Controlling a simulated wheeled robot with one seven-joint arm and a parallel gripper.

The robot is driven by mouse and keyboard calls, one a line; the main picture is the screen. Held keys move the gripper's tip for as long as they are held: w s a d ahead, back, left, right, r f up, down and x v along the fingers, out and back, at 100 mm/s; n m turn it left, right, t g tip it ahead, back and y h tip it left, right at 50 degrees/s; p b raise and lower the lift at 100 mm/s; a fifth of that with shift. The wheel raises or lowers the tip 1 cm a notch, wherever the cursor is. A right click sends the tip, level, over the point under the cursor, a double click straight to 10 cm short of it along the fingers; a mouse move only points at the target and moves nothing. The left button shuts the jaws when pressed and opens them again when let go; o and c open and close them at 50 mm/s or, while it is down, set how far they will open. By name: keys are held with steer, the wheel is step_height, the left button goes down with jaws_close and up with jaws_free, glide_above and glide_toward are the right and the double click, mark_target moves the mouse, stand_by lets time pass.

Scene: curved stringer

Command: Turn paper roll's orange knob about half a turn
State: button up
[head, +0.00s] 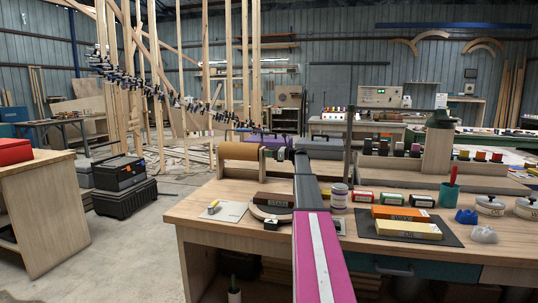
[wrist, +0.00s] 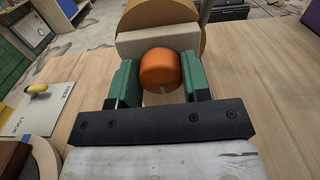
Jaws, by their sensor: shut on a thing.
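The paper roll (head: 240,152) is a brown cylinder lying at the back left of the workbench. Its near end shows at the top of the wrist view (wrist: 160,14), behind a pale wooden support block (wrist: 158,42). The orange knob (wrist: 159,67) sticks out from this block toward me. My gripper (wrist: 159,78) has its green fingers on the knob's left and right sides and is shut on it. A small pale mark shows low on the knob's face. In the head view my arm hides the knob, and the gripper (head: 284,154) shows only in part.
In the head view, small boxes (head: 363,197), a cup with a red tool (head: 448,194) and stacked blocks (head: 402,222) stand right of my arm. A thin post (head: 348,140) rises behind.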

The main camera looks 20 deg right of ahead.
steer(key=shift+f+m, duration=0.1)
steer(key=shift+m, duration=0.3)
steer(key=o, duration=0.9)
steer(key=shift+d, duration=0.1)
steer(key=v, duration=1)
steer(key=shift+s+d, duration=0.25)
steer(key=shift+s, duration=0.05)
